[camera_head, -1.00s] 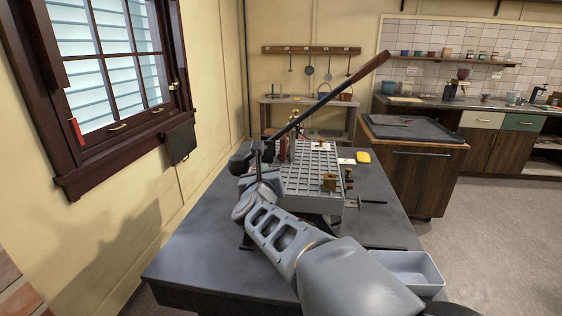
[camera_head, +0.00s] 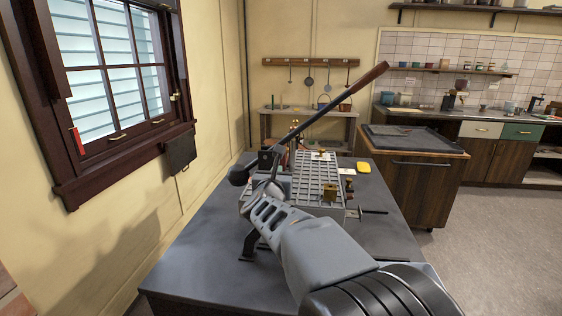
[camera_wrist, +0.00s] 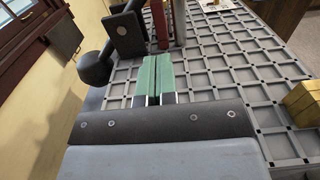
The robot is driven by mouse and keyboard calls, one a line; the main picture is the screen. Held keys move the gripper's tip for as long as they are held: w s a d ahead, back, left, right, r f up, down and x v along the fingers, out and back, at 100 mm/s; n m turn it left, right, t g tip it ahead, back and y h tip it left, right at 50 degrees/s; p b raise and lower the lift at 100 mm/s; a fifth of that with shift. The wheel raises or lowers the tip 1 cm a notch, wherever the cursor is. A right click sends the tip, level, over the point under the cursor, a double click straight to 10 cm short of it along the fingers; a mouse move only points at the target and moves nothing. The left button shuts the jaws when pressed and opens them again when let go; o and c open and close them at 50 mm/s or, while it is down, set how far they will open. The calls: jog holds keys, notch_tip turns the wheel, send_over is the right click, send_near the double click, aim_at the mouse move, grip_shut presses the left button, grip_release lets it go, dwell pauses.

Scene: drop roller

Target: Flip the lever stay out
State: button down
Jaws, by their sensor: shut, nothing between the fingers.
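A long dark lever (camera_head: 320,116) with a wooden handle (camera_head: 365,78) slants up to the right from a gridded metal bed (camera_head: 310,185) on the bench. Around its lower end are a dark block (camera_head: 268,160) and a black rounded weight (camera_head: 239,176). The wrist view shows the dark block (camera_wrist: 127,33), the rounded weight (camera_wrist: 95,67), a red upright piece (camera_wrist: 165,25) and a metal post beside it. I cannot tell which part is the lever stay. My gripper (camera_wrist: 154,60) is shut, with green fingers together over the grid's left edge, appearing just short of the block and holding nothing.
The grey bench (camera_head: 215,250) has bare room at front left. A brass block (camera_head: 330,191) stands on the bed. A yellow item (camera_head: 363,168) lies behind it. A wall and window (camera_head: 115,75) are close on the left. A wooden cabinet (camera_head: 408,185) stands at right.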

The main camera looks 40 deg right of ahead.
jog(key=p+x, duration=0.1)
jog(key=x, duration=0.8)
